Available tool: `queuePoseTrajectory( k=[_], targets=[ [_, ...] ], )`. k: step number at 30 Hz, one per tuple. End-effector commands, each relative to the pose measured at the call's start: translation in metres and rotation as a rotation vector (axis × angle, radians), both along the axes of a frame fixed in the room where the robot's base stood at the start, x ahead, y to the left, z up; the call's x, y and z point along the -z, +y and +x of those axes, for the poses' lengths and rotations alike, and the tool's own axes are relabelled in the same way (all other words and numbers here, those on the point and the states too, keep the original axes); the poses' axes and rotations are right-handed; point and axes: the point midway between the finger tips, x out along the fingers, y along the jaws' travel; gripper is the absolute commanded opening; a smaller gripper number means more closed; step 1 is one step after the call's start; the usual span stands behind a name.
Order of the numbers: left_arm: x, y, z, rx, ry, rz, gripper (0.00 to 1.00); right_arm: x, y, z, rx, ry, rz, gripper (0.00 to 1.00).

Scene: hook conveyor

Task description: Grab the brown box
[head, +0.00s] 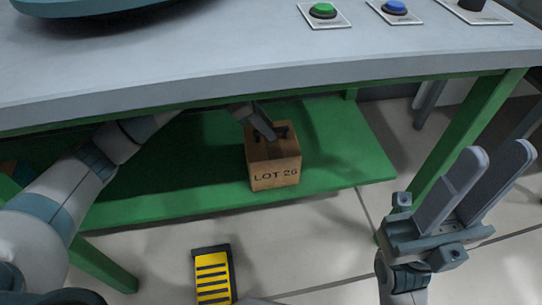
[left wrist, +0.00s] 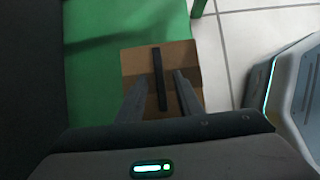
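The brown box (head: 274,178), marked "LOT 26", stands upright on the green lower shelf under the table. It has a dark bar-shaped handle across its top, and in the left wrist view the box (left wrist: 187,55) shows with this handle (left wrist: 157,65). My left gripper (head: 268,128) reaches under the tabletop to the box's top. In the left wrist view its fingers (left wrist: 158,88) are apart, one on each side of the handle, with gaps visible. My right gripper (head: 497,150) is open and empty, right of the box and away from it.
The grey tabletop (head: 200,65) overhangs the shelf (head: 345,150). A green table leg (head: 468,125) stands at the right. Green (head: 323,10) and blue (head: 395,7) buttons sit on top. A yellow-and-black striped object (head: 213,275) is on the tiled floor in front.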

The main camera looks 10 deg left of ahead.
Motion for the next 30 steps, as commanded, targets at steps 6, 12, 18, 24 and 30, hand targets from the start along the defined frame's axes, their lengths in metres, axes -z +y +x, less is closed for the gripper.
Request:
queuePoseTrajectory(
  k=[6,12,18,24,30],
  targets=[
    [-0.0003,0.0000,-0.0001,0.000,0.000,0.000,0.33,0.0013,-0.0003,-0.0013,-0.001,0.003,-0.001,0.31],
    [-0.0004,0.0001,-0.0001,0.000,0.000,0.000,0.14,0.0041,0.0006,0.0007,-0.001,0.010,-0.005,0.31],
    [-0.0004,0.0001,-0.0001,0.000,0.000,0.000,0.00,0.0060,0.0014,0.0028,-0.001,0.016,-0.006,0.31],
    [-0.0005,0.0001,-0.0001,0.000,0.000,0.000,0.00,0.0060,0.0013,0.0027,-0.001,0.016,-0.006,0.31],
    [-0.0005,0.0001,0.0000,0.000,0.000,0.000,0.00,0.0050,0.0008,0.0014,-0.001,0.013,-0.005,0.31]
  ],
)
